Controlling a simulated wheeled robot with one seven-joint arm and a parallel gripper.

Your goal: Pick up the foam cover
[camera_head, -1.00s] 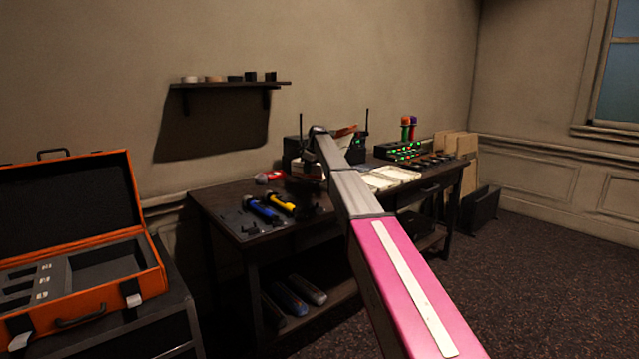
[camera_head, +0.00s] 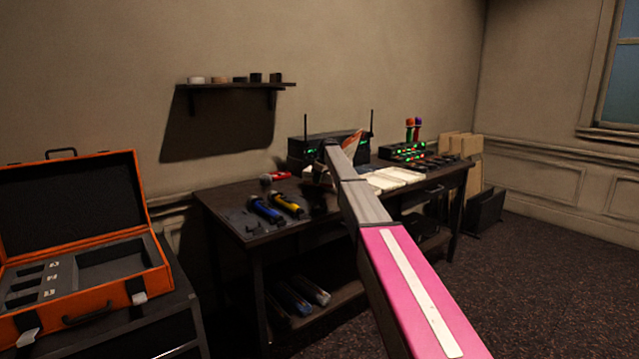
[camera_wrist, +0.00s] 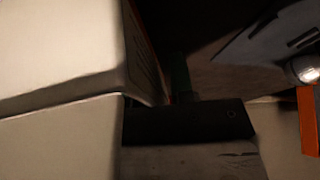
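I cannot pick out the foam cover for certain. A small red item (camera_head: 281,175) lies beside a grey rounded item (camera_head: 266,181) at the back left of the workbench (camera_head: 228,193); either is too small to identify. My gripper (camera_head: 320,192) is a dark, blurred shape over the bench behind my forearm, right of the yellow microphone (camera_head: 286,203). In the wrist view a dark bar (camera_wrist: 190,122) crosses the middle, and a large pale surface (camera_wrist: 60,60) fills the left. Whether my gripper is open or shut does not show.
A blue microphone (camera_head: 264,209) lies on a grey mat. An open orange case (camera_head: 90,300) is at the left. A shelf (camera_head: 235,86) hangs above.

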